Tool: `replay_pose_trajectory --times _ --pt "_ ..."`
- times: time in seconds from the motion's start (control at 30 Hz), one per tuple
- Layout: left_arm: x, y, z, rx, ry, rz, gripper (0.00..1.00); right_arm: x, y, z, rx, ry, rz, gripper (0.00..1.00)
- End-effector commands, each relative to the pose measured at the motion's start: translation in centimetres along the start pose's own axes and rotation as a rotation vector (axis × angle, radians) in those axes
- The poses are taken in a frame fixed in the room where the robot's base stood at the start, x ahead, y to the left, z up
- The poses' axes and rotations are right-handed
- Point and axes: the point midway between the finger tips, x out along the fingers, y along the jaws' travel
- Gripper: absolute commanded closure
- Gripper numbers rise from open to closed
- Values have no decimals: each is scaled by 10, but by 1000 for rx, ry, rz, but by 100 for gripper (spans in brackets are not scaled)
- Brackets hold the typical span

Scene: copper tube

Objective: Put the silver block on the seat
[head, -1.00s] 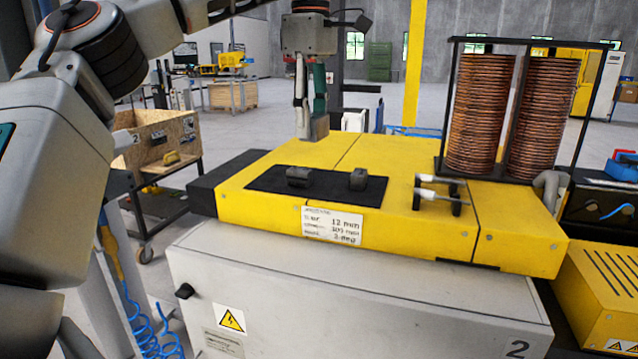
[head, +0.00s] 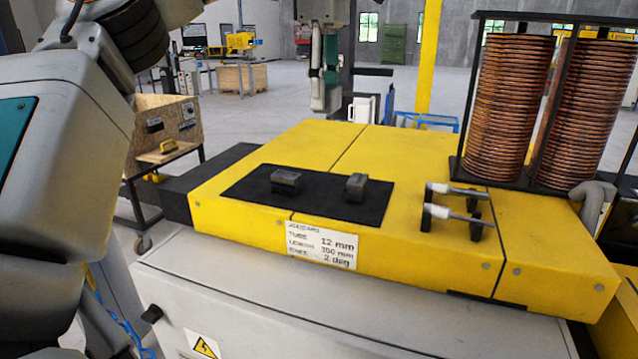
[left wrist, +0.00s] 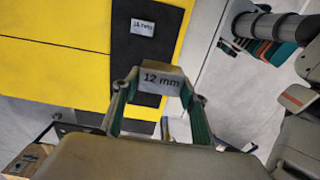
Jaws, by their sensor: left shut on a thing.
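My left gripper (head: 325,96) is at the top middle of the head view, pointing down behind the far edge of the yellow machine top. It is shut on the silver block (left wrist: 162,79), which carries a "12 mm" label in the left wrist view. In the head view the block is small and partly covered by the fingers. A black plate (head: 240,191) lies on the machine top; two dark grey blocks stand on it, a left one (head: 286,181) and a right one (head: 356,186). I cannot tell which spot is the seat. My right gripper is not in view.
Two metal pins (head: 450,212) and a rack of copper coils (head: 512,110) stand at the right. A wooden crate (head: 165,125) is at the left. The yellow top behind the plate is clear.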

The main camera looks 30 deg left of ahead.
Motion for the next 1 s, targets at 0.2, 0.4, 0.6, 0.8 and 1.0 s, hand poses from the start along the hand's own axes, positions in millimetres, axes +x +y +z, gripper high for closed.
replay_pose_trajectory --times 0.2,0.4,0.6,0.8,1.0 --pt "40 0 -1 5 -2 -5 99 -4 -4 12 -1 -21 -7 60" --pt "86 -1 -1 3 -3 -3 99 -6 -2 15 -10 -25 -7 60" --pt "129 0 0 3 -1 -2 99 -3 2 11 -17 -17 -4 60" --pt "153 0 0 2 -2 1 99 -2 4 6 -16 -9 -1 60" --pt "169 0 -1 1 -2 0 99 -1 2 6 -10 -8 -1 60"
